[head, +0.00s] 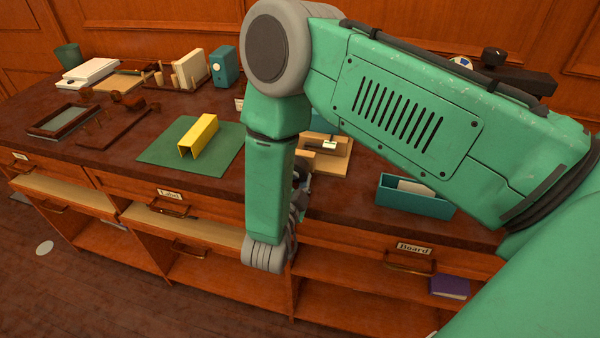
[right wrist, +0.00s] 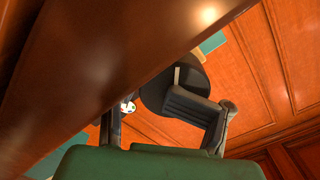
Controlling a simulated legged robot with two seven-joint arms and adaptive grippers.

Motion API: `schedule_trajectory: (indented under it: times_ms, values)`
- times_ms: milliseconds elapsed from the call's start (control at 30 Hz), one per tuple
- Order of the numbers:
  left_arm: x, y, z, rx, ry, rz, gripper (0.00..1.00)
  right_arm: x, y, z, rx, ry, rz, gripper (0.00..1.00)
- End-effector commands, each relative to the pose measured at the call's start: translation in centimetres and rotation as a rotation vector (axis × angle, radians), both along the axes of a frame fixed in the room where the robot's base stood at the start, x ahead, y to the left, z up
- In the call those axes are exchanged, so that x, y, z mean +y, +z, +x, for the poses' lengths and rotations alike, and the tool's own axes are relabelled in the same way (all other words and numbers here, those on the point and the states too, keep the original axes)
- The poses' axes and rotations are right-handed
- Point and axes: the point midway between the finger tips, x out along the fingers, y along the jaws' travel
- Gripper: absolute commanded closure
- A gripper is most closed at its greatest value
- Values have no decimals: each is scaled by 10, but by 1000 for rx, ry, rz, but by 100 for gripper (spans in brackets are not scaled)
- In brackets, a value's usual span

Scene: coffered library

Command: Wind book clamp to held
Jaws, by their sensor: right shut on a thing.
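A tan wooden clamp-like piece (head: 338,160) with a small pale metal part on top sits on the dark counter in the head view, partly hidden behind my right arm. My right gripper (head: 301,180) is at the counter's front edge beside this piece, mostly hidden by my forearm. In the right wrist view, my right gripper (right wrist: 168,125) is shut on a dark round knob-like part (right wrist: 155,90), seen close between its fingers. How this part joins the clamp is hidden, and its winding position cannot be told. My left gripper is not in view.
A yellow folded piece (head: 199,136) stands on a green mat (head: 160,153). A blue tray (head: 414,198) lies right of the clamp. Wooden frames, a teal box (head: 224,66) and a dark device (head: 515,78) stand farther back. Below are open shelves and a purple book (head: 449,287).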

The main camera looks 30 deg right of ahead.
Motion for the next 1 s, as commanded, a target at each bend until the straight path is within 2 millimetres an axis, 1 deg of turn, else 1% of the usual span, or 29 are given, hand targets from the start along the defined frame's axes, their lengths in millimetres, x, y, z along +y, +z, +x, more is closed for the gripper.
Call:
schedule_trajectory:
  times_ms: [33, 100, 133, 167, 200, 233, 667, 1000]
  values:
    - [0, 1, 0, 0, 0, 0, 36, 3, 15, 10, -42, 12, -12, 100]
    - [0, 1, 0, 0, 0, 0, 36, 2, 15, 10, -42, 12, -12, 100]
    - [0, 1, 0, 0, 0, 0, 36, 2, 15, 10, -42, 12, -12, 65]
    - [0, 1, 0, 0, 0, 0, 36, 2, 15, 10, -43, 12, -13, 54]
    - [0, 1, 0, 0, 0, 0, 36, 2, 15, 10, -43, 12, -13, 40]
    - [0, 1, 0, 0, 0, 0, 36, 1, 15, 10, -42, 11, -14, 30]
    - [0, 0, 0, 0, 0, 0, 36, -6, 7, 8, -26, 5, -3, 29]
    - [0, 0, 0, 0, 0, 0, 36, -4, 5, 7, -21, 4, -5, 29]
